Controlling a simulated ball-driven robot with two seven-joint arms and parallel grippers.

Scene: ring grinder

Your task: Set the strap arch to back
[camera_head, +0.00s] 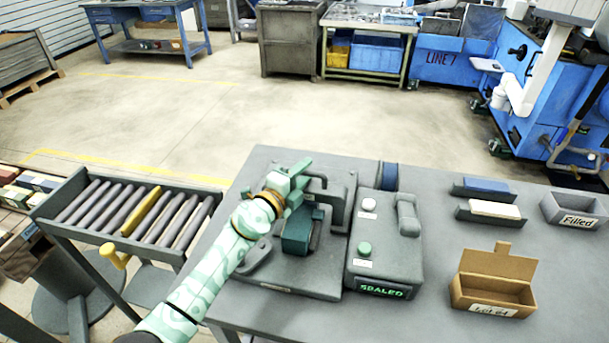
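The strap arch (340,205) is a dark grey frame standing on the grey machine plate (305,286) on the table, near the middle of the camera_head view. A teal block (296,238) sits on the plate in front of the arch. My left gripper (300,174), pale green with an orange-brown band at the wrist, is at the arch's upper left and overlaps it in the picture. I cannot tell whether it touches the arch or how far its fingers are apart. It hides the left part of the arch. My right gripper is out of view.
A grey control box (385,260) with a lit "SEALED" display stands right of the plate. Further right are a cardboard box (492,285), two small trays (489,202) and a "Filled" bin (575,209). A roller conveyor (130,212) lies left. Bare table shows around the boxes.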

